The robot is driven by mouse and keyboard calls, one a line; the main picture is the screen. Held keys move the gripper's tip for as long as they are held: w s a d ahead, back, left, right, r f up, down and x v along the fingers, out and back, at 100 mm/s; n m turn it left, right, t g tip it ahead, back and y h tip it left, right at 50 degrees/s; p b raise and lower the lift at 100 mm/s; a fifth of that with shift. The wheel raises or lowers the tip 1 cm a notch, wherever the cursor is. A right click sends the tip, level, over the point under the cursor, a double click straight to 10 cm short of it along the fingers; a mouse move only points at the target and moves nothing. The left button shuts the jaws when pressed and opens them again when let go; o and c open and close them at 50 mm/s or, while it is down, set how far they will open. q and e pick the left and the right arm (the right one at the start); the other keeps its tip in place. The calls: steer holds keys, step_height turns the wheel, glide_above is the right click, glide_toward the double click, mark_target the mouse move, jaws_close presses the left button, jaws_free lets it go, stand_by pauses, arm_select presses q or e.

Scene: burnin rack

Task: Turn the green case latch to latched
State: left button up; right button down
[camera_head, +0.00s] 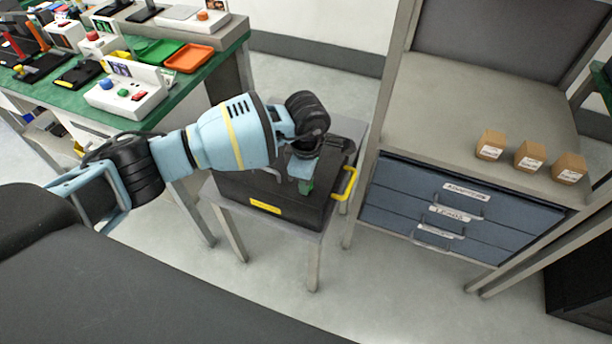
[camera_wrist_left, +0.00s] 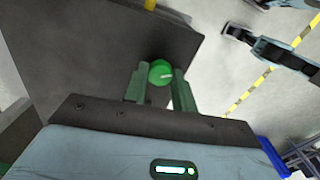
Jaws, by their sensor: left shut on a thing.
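The black case (camera_head: 262,196) sits on a small grey table, with a yellow label on its front and a yellow handle (camera_head: 348,184) at its right side. The green latch (camera_wrist_left: 160,72) is a round knob with a pale mark on its face, seen in the left wrist view against the dark case (camera_wrist_left: 90,50). My left gripper (camera_head: 305,184) reaches down over the case's right part. In the left wrist view its two green fingers (camera_wrist_left: 157,88) are on either side of the knob, shut on it. In the head view the fingers mostly hide the latch. My right gripper is not in view.
A grey bench with blue labelled drawers (camera_head: 440,205) stands close right of the case, with small cardboard boxes (camera_head: 530,156) on top. A green-topped table (camera_head: 180,85) with trays and devices is at the upper left. Bare floor lies in front of the small table (camera_head: 312,238).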

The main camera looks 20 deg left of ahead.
arm_select(q)
steer(key=n, duration=0.2)
steer(key=n+p, duration=0.1)
steer(key=shift+r+n, duration=0.2)
steer(key=shift+n, duration=0.2)
steer(key=n+p, duration=0.2)
steer(key=n, duration=0.2)
steer(key=n+p, duration=0.1)
steer(key=n, duration=0.2)
steer(key=shift+n+p, duration=0.3)
steer(key=shift+f+n, duration=0.1)
steer(key=shift+n, duration=0.3)
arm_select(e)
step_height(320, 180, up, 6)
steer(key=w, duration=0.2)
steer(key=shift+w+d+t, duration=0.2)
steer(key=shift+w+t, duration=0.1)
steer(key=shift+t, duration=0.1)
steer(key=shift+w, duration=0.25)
arm_select(q)
steer(key=o, duration=1)
steer(key=shift+f, duration=0.1)
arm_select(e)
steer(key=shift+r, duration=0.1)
